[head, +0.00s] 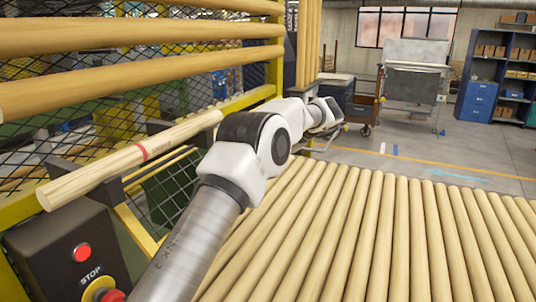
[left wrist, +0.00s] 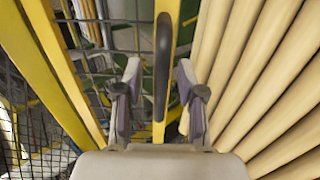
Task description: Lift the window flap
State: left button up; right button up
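In the left wrist view a dark, rounded bar like a handle (left wrist: 163,60) runs in front of a yellow frame bar (left wrist: 158,131). My left gripper (left wrist: 159,68) is open, with one finger on each side of the dark bar and a gap to both. I cannot tell how far the bar is in depth from the fingertips. Wire mesh in a yellow frame (head: 245,101) stands at the left in the head view; which part is the window flap is not clear. My right gripper is not in view.
Long wooden poles (head: 400,240) lie side by side at the right, close to my arm. A marked pole (head: 120,165) rests on dark supports at the left. A control box (head: 55,245) with a red stop button stands below it. Open floor (head: 480,165) lies beyond.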

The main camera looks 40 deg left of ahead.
pick_arm(q)
jog(key=v, duration=0.7)
jog(key=shift+d+r, duration=0.15)
jog(key=shift+d, duration=0.1)
jog(key=shift+a, duration=0.1)
